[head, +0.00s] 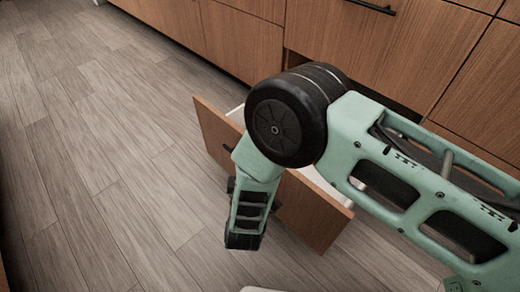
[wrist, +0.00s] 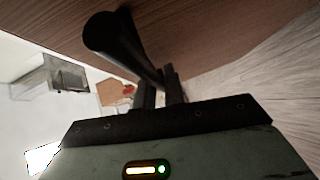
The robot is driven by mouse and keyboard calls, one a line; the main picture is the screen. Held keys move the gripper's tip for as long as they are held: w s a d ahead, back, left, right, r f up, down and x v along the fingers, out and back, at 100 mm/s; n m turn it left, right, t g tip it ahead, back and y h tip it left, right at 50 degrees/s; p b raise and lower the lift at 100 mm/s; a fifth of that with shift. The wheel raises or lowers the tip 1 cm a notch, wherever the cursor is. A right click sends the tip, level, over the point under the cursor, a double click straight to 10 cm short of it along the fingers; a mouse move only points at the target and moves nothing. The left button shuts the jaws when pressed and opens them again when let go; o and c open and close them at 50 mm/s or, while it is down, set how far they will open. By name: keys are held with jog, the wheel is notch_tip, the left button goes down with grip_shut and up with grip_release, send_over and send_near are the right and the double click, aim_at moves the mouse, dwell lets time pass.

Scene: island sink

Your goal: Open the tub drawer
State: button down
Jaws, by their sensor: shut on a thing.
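The tub drawer (head: 318,218) is a wooden-fronted drawer standing well out from the low cabinet in the head view. Its white inside (head: 318,178) shows behind the front, partly covered by my arm. In the wrist view the black drawer handle (wrist: 118,42) runs along the brown drawer front (wrist: 205,35). My gripper (wrist: 161,88) is shut on the handle, close against the front.
Closed wooden cabinet fronts (head: 240,40) line the back, one with a black bar handle (head: 370,6). The grey plank floor (head: 100,170) is clear to the left and in front of the drawer. A grey box-like thing (wrist: 58,75) shows at the left of the wrist view.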

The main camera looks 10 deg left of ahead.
jog(key=shift+s+a, duration=0.65)
jog(key=shift+s, duration=0.25)
jog(key=c, duration=1.5)
grip_release()
jog(key=shift+s, duration=0.1)
jog(key=p+v, duration=0.5)
jog(key=v, duration=1.2)
jog(key=shift+a+r, duration=0.1)
